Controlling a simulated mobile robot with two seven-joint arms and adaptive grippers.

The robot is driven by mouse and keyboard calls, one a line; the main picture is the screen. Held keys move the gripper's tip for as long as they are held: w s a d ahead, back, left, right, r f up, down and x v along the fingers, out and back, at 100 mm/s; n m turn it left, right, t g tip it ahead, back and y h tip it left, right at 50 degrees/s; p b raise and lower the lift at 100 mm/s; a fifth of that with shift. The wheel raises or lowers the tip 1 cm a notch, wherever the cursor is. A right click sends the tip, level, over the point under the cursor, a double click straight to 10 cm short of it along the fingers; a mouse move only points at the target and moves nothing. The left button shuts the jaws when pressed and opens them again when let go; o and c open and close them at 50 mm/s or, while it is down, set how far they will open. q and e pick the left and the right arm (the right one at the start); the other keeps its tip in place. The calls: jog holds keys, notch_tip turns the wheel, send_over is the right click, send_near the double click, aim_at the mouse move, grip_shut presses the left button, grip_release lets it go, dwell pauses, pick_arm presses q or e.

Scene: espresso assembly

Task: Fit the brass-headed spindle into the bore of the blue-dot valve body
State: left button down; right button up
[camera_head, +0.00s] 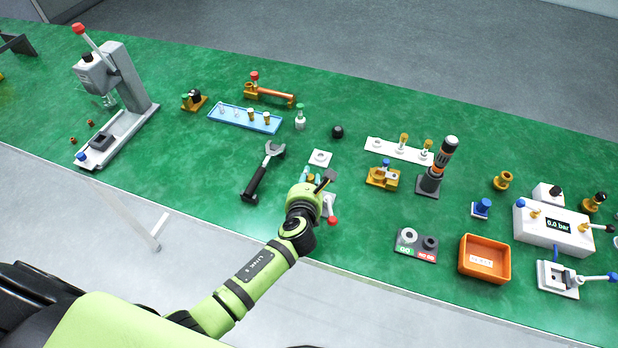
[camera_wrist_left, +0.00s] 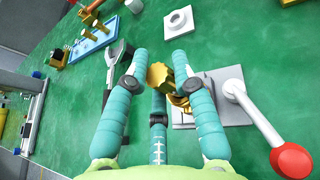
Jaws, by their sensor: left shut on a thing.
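My left gripper (camera_head: 318,180) is shut on a brass-coloured piece with a scalloped head (camera_wrist_left: 160,75), seen between its teal fingers in the left wrist view. The piece looks like the brass-headed spindle; its lower end is hidden. Just beyond lies another brass part (camera_wrist_left: 181,103) on a grey clamp plate (camera_wrist_left: 225,82), partly covered by a finger. I cannot tell whether the two touch, or see a blue dot on the part. In the head view, a brass body with a blue top (camera_head: 382,177) stands to the right of the gripper. My right gripper is not in view.
The clamp has a red-tipped lever (camera_wrist_left: 262,125). A wrench (camera_head: 262,172) lies to the left and a white square plate (camera_head: 320,158) behind. A white rack (camera_head: 372,145) with upright spindles, an orange bin (camera_head: 484,275) and a gauge box (camera_head: 540,238) stand to the right.

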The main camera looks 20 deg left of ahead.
pick_arm(q)
jog(key=shift+f, duration=0.25)
dwell(1.2)
jog(key=c, duration=1)
grip_release()
jog(key=shift+o, duration=0.2)
jog(key=shift+s, duration=0.1)
jog(key=shift+p+v, duration=0.75)
jog(key=shift+v, duration=0.1)
jog(key=p+v, duration=0.2)
jog(key=v, duration=0.2)
jog(key=shift+s+r, duration=0.1)
jog(key=shift+r, duration=0.1)
